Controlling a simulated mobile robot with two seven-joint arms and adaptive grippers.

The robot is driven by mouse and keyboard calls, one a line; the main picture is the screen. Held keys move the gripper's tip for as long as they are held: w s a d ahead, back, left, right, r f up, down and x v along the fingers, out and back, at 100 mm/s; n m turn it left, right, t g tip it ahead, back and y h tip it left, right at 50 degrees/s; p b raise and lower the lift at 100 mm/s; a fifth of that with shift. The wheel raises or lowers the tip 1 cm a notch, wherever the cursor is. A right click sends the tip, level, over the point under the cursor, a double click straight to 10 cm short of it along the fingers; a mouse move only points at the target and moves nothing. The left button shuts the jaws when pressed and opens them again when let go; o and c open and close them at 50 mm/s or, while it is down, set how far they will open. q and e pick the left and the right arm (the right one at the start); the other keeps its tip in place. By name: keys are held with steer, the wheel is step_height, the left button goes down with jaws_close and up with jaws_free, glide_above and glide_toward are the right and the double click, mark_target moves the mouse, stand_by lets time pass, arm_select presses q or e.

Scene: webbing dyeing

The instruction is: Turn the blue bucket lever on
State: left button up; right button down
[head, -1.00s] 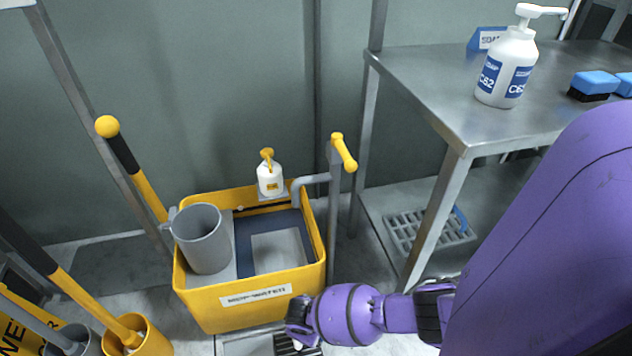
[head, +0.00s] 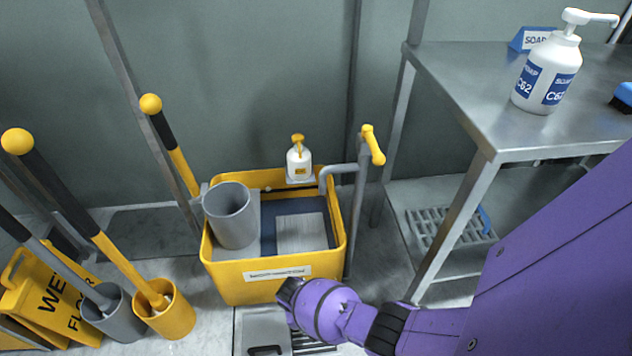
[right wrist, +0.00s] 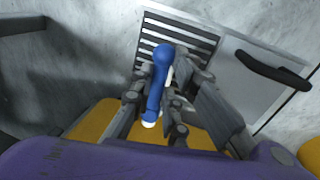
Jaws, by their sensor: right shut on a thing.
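In the right wrist view a blue lever-like bar (right wrist: 160,82) with a rounded head stands between the fingers of my right gripper (right wrist: 170,105). The gripper is shut on it; a pale tip shows at the bar's lower end. In the head view only my purple right wrist shows, in front of the yellow bin (head: 258,292); the fingers and the blue bar are hidden there. No blue bucket is clearly visible. A tap pipe with a yellow lever (head: 373,145) stands at the bin's back right. My left gripper is not in view.
A grey cup (head: 230,217) and a white pump bottle (head: 299,160) are at the yellow bin. Long-handled tools stand in a yellow holder (head: 170,312) at left. A steel table (head: 480,95) is at right. A floor grate (right wrist: 178,48) lies beyond the gripper.

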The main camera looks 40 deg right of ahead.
steer(key=shift+w+a+m, duration=0.1)
steer(key=shift+m, duration=0.3)
steer(key=c, duration=1.7)
jaws_free()
steer(key=shift+w+a+r, duration=0.1)
steer(key=r, duration=0.4)
steer(key=a+r, duration=0.1)
steer(key=r, duration=0.2)
steer(key=w+a+r, duration=0.1)
steer(key=r, duration=0.3)
steer(key=shift+w+r, duration=0.1)
steer(key=shift+r, duration=0.2)
